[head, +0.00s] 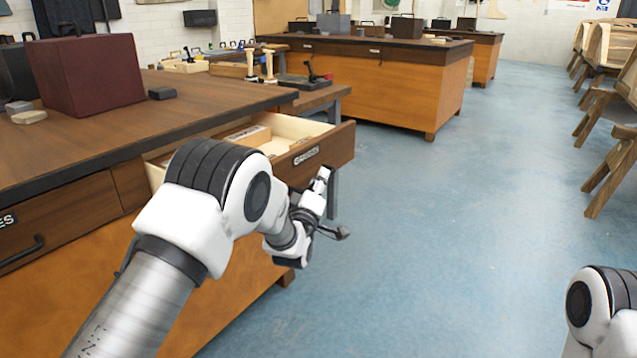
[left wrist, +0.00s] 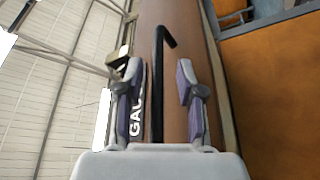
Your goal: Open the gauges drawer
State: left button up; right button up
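The gauges drawer (head: 337,148) stands pulled out of the dark-topped wooden bench. It has a brown wooden front, a pale interior and a label on the front. In the left wrist view, the drawer front (left wrist: 174,30) shows with part of a "GAU..." label (left wrist: 136,115) and a black bar handle (left wrist: 158,95). My left gripper (head: 329,208) is in front of the drawer. Its fingers (left wrist: 158,78) are apart on either side of the handle, with gaps visible on both sides. The handle is hidden in the head view. My right gripper is out of view.
A box-like wooden item (head: 250,136) lies in the drawer. A dark red case (head: 85,75) stands on the bench top (head: 120,125). Another drawer with a black handle (head: 22,254) is shut at left.

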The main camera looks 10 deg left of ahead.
pick_arm(q)
jog(key=v, duration=1.2)
